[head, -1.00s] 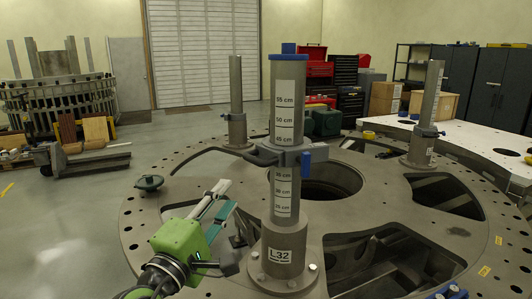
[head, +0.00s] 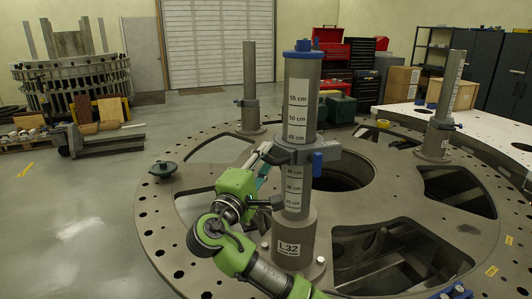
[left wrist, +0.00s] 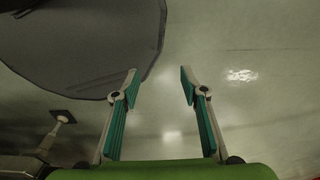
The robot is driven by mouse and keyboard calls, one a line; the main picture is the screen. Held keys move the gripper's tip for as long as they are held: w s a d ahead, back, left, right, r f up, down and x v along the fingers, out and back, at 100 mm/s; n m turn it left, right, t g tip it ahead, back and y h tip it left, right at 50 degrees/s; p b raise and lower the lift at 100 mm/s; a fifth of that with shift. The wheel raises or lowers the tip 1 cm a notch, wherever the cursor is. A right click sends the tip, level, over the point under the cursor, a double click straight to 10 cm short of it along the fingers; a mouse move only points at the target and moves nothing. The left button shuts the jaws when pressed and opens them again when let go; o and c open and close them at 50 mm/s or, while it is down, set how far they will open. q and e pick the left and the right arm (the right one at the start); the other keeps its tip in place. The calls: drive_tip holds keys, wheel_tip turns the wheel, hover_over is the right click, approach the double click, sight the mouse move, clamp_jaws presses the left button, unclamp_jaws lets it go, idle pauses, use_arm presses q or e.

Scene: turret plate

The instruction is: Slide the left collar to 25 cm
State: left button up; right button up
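A grey collar (head: 300,152) is around the front post (head: 297,210), which is marked L32. It covers the scale between the 45 cm and 35 cm marks. A blue clamp part (head: 317,163) is on its right side, and its handle reaches left. My right gripper (head: 264,152) is on the left of the post, with its fingers at the collar's handle. Its green body hides part of them, so I cannot tell whether they grip it. In the left wrist view, my left gripper (left wrist: 160,80) is open, with nothing between its fingers.
The post stands on a large round plate (head: 210,245) with wide openings. Two other collared posts, one behind left (head: 250,90) and one at right (head: 448,105), stand on it. Open floor lies to the left.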

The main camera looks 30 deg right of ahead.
drive_tip(key=shift+w+d, duration=0.2)
drive_tip(key=shift+d, duration=0.1)
use_arm(q)
drive_tip(key=shift+s+a, duration=0.5)
drive_tip(key=shift+a, duration=0.05)
use_arm(e)
clamp_jaws()
use_arm(q)
wheel_tip(320, 180, down, 14)
drive_tip(key=b, duration=1.4)
use_arm(e)
wheel_tip(320, 180, down, 21)
drive_tip(key=shift+r, duration=0.2)
use_arm(q)
drive_tip(key=shift+w, duration=0.1)
use_arm(e)
drive_tip(key=shift+a+f, duration=0.1)
drive_tip(key=shift+c, duration=0.4)
unclamp_jaws()
use_arm(q)
drive_tip(key=shift+f, duration=0.1)
use_arm(e)
drive_tip(key=shift+o, duration=0.4)
